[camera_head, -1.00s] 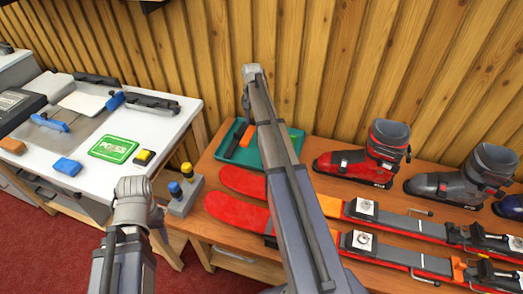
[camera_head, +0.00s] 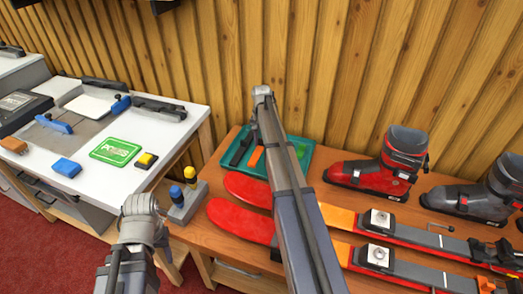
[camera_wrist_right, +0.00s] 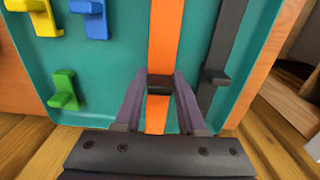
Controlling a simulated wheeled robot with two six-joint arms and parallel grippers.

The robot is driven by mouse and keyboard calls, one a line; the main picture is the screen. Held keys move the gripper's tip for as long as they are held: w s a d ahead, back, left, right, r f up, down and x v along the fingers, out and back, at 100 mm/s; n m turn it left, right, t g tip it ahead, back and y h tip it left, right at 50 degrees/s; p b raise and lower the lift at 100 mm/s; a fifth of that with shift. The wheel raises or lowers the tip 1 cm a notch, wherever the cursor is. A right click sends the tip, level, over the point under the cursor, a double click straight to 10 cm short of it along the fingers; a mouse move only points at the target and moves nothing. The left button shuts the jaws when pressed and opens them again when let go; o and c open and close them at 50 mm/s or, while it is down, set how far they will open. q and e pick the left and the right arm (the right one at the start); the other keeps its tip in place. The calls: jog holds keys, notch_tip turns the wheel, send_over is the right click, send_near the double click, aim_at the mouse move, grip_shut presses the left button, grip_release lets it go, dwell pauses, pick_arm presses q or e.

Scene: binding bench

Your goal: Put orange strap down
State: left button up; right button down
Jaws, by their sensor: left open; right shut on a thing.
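The orange strap (camera_wrist_right: 166,40) runs upright through the middle of the right wrist view, with a black buckle on it. My right gripper (camera_wrist_right: 158,88) is shut on the strap at the buckle, one finger on each side. The strap is over the teal tray (camera_wrist_right: 110,60); whether it touches the tray I cannot tell. In the head view a piece of the orange strap (camera_head: 256,158) shows at the tray (camera_head: 270,143), left of my right arm, which hides the right gripper. My left arm shows at the lower left, but its jaws are not visible.
A black strap (camera_wrist_right: 222,50) lies close right of the orange one. Yellow (camera_wrist_right: 35,15), blue (camera_wrist_right: 92,18) and green (camera_wrist_right: 63,90) clips are in the tray. Red-tipped skis (camera_head: 240,220) and ski boots (camera_head: 385,165) stand right of and in front of the tray.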

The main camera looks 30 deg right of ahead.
aim_at(262, 145)
jog(key=shift+f+b, duration=0.95)
jog(key=shift+f, duration=0.4)
jog(key=shift+f, duration=0.2)
jog(key=c, duration=0.5)
grip_release()
jog(key=shift+r, duration=0.15)
notch_tip(262, 145, up, 12)
jog(key=p, duration=1.2)
jog(key=shift+r, duration=0.1)
